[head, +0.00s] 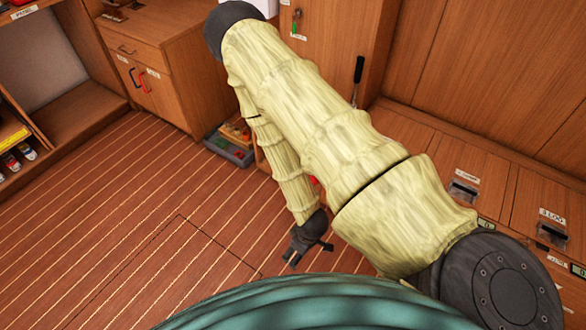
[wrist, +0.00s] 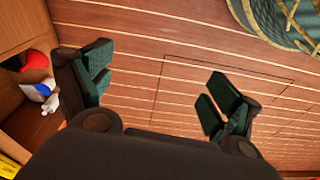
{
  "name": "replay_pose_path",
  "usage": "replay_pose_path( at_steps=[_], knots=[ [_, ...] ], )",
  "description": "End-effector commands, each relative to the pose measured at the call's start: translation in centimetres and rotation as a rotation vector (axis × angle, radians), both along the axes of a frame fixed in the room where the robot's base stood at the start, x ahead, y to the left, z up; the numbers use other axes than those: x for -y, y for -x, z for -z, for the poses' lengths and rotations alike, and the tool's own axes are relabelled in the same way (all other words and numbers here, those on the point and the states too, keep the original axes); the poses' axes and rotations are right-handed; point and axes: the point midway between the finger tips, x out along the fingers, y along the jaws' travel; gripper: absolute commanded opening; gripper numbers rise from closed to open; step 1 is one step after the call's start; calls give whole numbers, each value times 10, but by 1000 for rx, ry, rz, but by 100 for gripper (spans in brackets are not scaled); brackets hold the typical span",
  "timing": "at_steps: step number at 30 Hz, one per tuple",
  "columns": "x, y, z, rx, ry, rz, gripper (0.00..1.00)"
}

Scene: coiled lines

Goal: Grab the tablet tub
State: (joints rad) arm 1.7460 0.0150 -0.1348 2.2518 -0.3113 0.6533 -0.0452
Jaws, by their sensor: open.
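My gripper (head: 306,256) hangs low over the striped wooden floor in the head view, below my cream-coloured arm. In the wrist view my gripper (wrist: 160,88) is open, its dark green finger pads wide apart with only bare floor between them. I cannot pick out a tablet tub for certain. A red item (wrist: 36,66) and a blue and white item (wrist: 43,94) show in an open wooden compartment at the left of the wrist view, outside and apart from the left finger. They are partly cut off, and I cannot tell whether either is the tub.
A grey crate (head: 228,152) with mixed items stands on the floor by the wooden cabinets (head: 160,60). Several small bottles (head: 18,158) stand on a low shelf at the far left. Labelled lockers (head: 470,165) line the right. The floor (head: 130,210) at left is clear.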

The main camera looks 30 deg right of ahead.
Motion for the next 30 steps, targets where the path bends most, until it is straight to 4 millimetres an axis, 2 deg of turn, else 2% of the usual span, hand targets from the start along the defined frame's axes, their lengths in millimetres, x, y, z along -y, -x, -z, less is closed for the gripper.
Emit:
replay_pose_path(
  at_steps=[1,12,21,30],
  knots=[
    [8,-16,28,19,4,-44,90],
    [66,-121,124,111,55,-416,90],
    [118,-204,182,143,143,-742,90],
    [172,-287,222,133,268,-1080,90]
  ],
)
